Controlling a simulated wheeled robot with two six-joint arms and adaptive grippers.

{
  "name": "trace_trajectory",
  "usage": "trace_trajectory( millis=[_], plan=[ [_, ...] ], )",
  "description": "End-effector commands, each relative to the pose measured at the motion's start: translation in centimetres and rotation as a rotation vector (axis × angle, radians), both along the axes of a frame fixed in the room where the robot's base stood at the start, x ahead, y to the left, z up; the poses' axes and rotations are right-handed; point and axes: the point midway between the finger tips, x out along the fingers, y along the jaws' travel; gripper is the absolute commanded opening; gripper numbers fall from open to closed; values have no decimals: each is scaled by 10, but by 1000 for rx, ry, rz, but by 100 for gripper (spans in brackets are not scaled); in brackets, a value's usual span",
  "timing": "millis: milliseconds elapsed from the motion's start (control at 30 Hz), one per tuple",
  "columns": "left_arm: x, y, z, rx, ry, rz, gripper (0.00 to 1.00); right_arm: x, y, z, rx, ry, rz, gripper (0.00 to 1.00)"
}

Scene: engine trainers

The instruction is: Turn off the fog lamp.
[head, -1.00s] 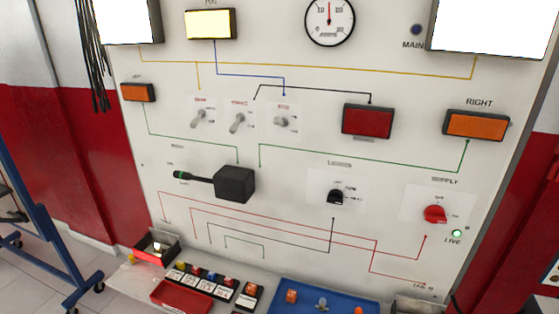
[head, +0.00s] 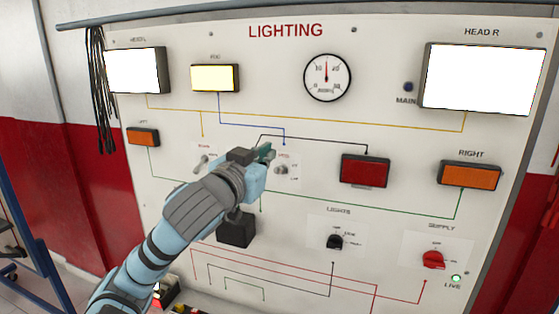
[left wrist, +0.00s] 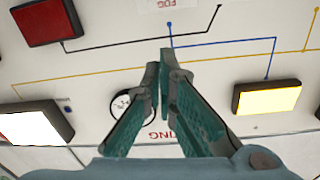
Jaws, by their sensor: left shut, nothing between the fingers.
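The fog lamp (head: 215,78) glows pale yellow at the upper left of the lighting panel; it also shows lit at the right of the left wrist view (left wrist: 267,98). The fog switch (head: 282,170), a small grey toggle, is on its white plate at mid panel. My left gripper (head: 267,152) is shut and empty, just up and left of this toggle; whether it touches cannot be told. In the left wrist view its fingertips (left wrist: 163,58) are together below the upside-down FOG label (left wrist: 170,3); the toggle is out of that view. My right gripper is not in view.
Another toggle (head: 203,163) is left of my gripper; the middle one is hidden behind it. The black lights knob (head: 335,242) and red supply knob (head: 433,260) are lower right. The red lamp (head: 365,170) is right of the fog switch. Both headlamps glow white.

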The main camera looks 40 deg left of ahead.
Motion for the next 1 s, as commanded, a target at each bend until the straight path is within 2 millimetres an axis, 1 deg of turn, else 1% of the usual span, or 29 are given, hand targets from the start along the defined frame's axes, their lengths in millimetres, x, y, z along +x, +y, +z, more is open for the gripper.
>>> trace_trajectory(
  millis=[67, 167, 267, 567, 600, 633, 733, 833, 1000],
  plan=[
    [4, 1, 1, -2, 1, 0, 0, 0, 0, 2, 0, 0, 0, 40],
    [16, 5, 1, -5, 2, -1, 0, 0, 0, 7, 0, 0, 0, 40],
    [34, 10, 2, -6, 3, 0, 0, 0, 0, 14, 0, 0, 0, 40],
    [97, 28, 1, -5, 3, 1, 0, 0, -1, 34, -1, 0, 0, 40],
    [94, 29, -9, 2, 7, 3, 0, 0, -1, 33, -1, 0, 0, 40],
    [91, 29, -15, 4, 6, 3, 0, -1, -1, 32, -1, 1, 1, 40],
    [85, 30, -28, 4, 6, 3, 0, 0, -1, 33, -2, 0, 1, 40],
    [82, 30, -36, 2, 4, 1, 0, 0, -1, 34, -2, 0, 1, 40],
    [80, 29, -39, 1, 0, 0, 0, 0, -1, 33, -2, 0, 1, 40]
  ],
)
